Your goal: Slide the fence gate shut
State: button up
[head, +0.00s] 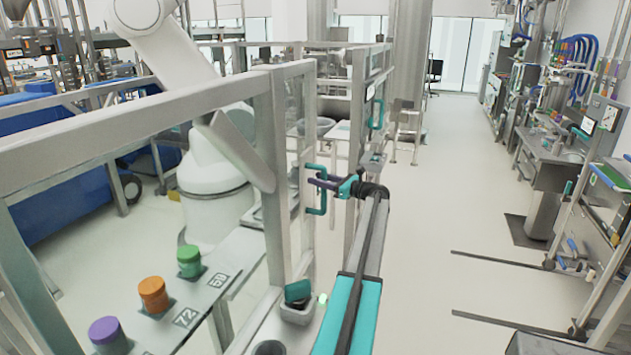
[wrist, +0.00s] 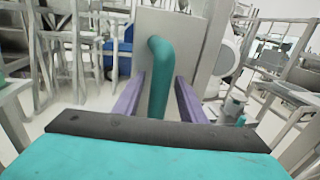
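The fence gate (head: 308,110) is a grey metal frame with an upright teal handle (head: 316,190) shaped like a bracket. My gripper (head: 318,182), with purple fingers, reaches the handle from the right at the end of my teal and grey arm. In the wrist view the handle (wrist: 159,85) runs between the two purple fingers (wrist: 160,78). The fingers stand apart, with a narrow gap visible on each side of the handle near the tips. A pale panel (wrist: 185,45) lies behind the handle. The gate's lower track is not clearly visible.
A grey fence rail (head: 150,118) crosses the left. Behind it, purple (head: 107,335), orange (head: 153,294) and green (head: 189,260) lidded jars stand on a bench near a white robot arm (head: 215,180). Open floor (head: 440,220) lies right of my arm. Benches line the right wall.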

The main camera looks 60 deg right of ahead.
jog(key=s+a+b, duration=0.1)
jog(key=s+b, duration=0.2)
jog(key=s, duration=0.9)
jog(key=shift+a, duration=0.25)
